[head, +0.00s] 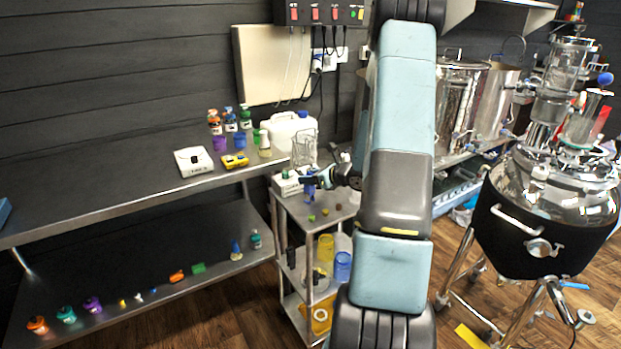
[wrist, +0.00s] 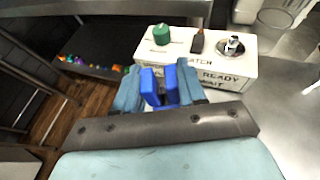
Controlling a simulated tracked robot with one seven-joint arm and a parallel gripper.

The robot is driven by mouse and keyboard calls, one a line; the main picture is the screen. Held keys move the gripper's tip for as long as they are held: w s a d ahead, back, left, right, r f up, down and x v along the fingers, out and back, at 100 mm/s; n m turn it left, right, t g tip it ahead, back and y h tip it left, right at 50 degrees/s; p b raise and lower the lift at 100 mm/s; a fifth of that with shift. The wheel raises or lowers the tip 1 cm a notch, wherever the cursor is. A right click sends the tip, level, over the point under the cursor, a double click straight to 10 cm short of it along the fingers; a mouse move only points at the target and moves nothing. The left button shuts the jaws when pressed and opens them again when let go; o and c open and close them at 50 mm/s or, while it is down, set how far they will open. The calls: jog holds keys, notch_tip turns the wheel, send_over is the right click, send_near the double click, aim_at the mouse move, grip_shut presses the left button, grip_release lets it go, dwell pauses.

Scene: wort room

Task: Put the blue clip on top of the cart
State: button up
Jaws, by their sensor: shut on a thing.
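My gripper (wrist: 158,88) is shut on the blue clip (wrist: 171,84), which sits between the two light-blue fingers in the wrist view. In the head view my gripper (head: 318,182) is over the cart's left part, with the blue clip (head: 310,192) hanging below it. The cart (head: 335,222) is a grey metal trolley with shelves. Its top (wrist: 265,105) shows as a pale surface at right in the wrist view. I cannot tell whether the clip touches the top. My arm hides the cart's right side.
A white lettered box (wrist: 195,70) with a green knob stands just beyond the clip. A glass vessel (head: 304,148) and small round items (head: 325,212) are near my gripper. A steel bench (head: 130,170) with bottles is at left. A kettle (head: 545,215) stands at right.

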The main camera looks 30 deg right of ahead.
jog(key=o, duration=1.1)
jog(key=shift+c, duration=0.2)
